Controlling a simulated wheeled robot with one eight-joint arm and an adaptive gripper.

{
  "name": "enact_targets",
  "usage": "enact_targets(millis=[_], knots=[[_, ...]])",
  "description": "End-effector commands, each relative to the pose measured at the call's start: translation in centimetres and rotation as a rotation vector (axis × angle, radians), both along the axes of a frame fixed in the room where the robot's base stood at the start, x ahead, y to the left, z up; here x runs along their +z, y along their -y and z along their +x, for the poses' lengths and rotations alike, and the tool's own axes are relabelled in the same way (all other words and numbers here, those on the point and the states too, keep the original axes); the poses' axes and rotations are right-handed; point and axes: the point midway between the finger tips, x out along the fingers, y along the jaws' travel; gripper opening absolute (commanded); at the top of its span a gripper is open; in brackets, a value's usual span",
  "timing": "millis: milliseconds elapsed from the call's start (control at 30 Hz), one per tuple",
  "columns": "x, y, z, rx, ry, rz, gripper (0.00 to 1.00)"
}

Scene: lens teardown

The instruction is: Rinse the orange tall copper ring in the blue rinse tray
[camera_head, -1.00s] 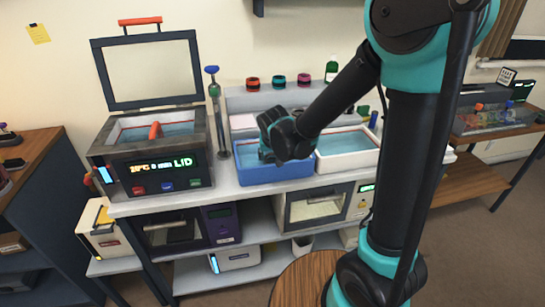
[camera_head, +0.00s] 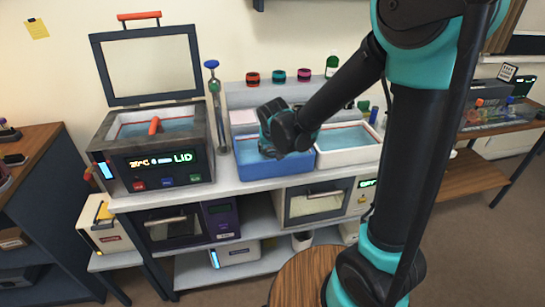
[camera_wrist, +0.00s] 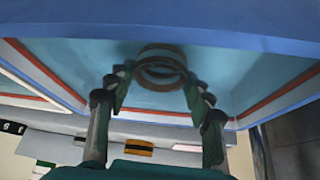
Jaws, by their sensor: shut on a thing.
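The blue rinse tray (camera_head: 275,172) stands on the bench top in the middle of the head view, with pale blue liquid inside. My gripper (camera_head: 268,150) reaches down into it, and its fingertips are hidden there by the wrist and the tray wall. In the wrist view, my gripper (camera_wrist: 157,88) has its two fingers on either side of a brownish copper ring (camera_wrist: 160,66), shut on it. The ring is over or in the tray's blue interior; I cannot tell how deep it sits. The tray's rim (camera_wrist: 160,30) crosses the top of that view.
A white tray (camera_head: 347,157) adjoins on the right. A bath with its lid raised (camera_head: 155,150) stands left, with a tall cylinder (camera_head: 218,120) between it and the blue tray.

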Motion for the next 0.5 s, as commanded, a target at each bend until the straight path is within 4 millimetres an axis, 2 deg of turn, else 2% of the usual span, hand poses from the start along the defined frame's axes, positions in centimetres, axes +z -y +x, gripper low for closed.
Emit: enact_targets(millis=[200, 500], knots=[[-0.74, 0.01, -0.02, 0.000, 0.000, 0.000, 0.21], [-0.75, 0.01, -0.02, 0.000, 0.000, 0.000, 0.21]])
